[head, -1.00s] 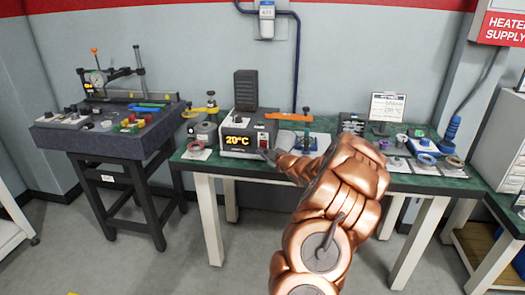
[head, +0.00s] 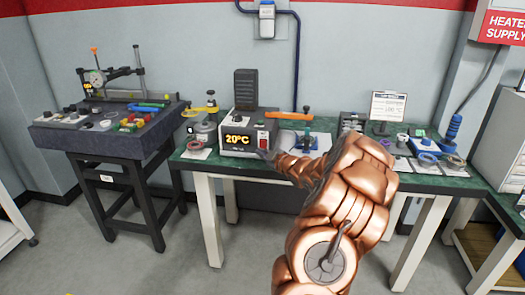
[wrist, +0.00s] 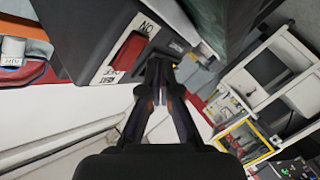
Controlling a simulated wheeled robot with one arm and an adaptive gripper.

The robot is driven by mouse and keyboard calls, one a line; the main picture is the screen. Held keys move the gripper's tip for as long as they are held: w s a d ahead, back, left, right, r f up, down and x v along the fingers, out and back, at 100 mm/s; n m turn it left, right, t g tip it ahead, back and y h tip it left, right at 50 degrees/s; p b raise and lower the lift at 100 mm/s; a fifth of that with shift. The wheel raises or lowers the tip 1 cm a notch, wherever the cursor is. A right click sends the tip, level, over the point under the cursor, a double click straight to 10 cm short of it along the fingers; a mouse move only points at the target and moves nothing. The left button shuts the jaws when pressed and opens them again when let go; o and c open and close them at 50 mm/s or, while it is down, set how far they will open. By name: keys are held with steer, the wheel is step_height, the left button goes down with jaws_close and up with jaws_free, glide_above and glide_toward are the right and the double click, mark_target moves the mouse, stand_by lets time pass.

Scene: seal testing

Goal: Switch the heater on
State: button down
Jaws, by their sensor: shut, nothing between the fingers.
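The heater (head: 236,149) is a grey box on the green bench, with a lit display reading 20°C. Its red rocker switch (head: 263,139) is at the right of the front face. In the wrist view the red switch (wrist: 125,57) sits in a pale plate, with an ON label by one end and another label at the other. My gripper (wrist: 161,66) is shut and empty, its tips close beside the switch plate; contact cannot be told. In the head view my gripper (head: 266,154) is small and dark, just below the switch, partly hidden by my wrist.
A dark table (head: 60,140) with a dial gauge stands left. A red HEATER SUPPLY sign (head: 503,25) is at upper right.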

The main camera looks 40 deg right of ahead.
steer(key=shift+s+a+r+b, duration=0.15)
steer(key=shift+s+a+b, duration=0.55)
steer(key=shift+a+b, duration=0.25)
steer(key=shift+s+a+r+b, duration=0.15)
steer(key=shift+s+a+b, duration=0.5)
steer(key=shift+a+b, duration=0.25)
steer(key=shift+a, duration=0.1)
